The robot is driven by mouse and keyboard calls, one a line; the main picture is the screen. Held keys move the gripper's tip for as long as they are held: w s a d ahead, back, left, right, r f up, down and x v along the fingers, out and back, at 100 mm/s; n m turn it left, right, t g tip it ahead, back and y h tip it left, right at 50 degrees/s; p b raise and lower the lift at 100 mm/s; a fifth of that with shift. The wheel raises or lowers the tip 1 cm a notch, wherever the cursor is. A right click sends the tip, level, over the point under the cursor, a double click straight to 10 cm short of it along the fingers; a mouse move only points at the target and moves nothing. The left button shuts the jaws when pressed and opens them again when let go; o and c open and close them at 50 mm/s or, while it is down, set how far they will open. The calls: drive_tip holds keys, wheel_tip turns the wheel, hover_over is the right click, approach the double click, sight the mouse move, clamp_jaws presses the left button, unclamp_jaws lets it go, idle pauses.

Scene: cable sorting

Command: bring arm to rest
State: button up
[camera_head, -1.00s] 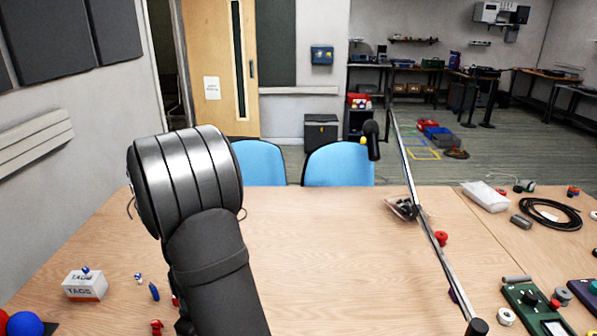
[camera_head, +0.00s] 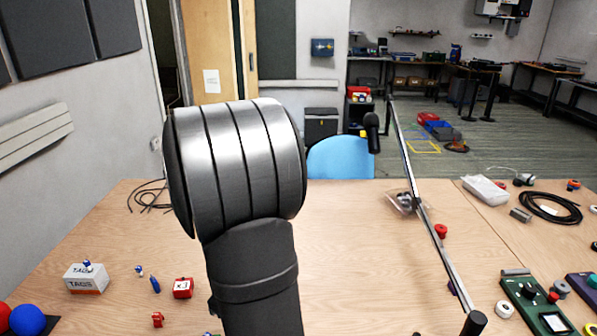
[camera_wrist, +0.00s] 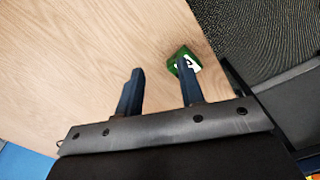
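My gripper (camera_wrist: 160,67) shows in the wrist view with its two dark fingers apart and nothing between them. Bare wooden table shows between and beyond the fingers. A small green block with a white mark (camera_wrist: 186,66) sits by the right fingertip, near the table edge; I cannot tell whether the finger touches it. In the head view, my arm's large grey joint stands raised over the middle-left of the table (camera_head: 350,240). My gripper is not visible in that view.
A tags box (camera_head: 86,280), a red box (camera_head: 183,288) and a blue ball (camera_head: 27,320) lie at the left. A green panel (camera_head: 535,308) and a black cable coil (camera_head: 550,208) lie at the right.

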drive_tip(key=w+a+n, duration=0.3)
drive_tip(key=w+a, duration=0.3)
drive_tip(key=a, duration=0.6)
drive_tip(key=s+a+f+n, duration=0.1)
drive_tip(key=a+f, duration=0.1)
drive_tip(key=a, duration=0.6)
drive_tip(key=s+a+f, duration=0.1)
drive_tip(key=a+f, duration=0.2)
drive_tip(key=a, duration=0.5)
drive_tip(key=shift+f+n, duration=0.15)
drive_tip(key=shift+n, duration=0.25)
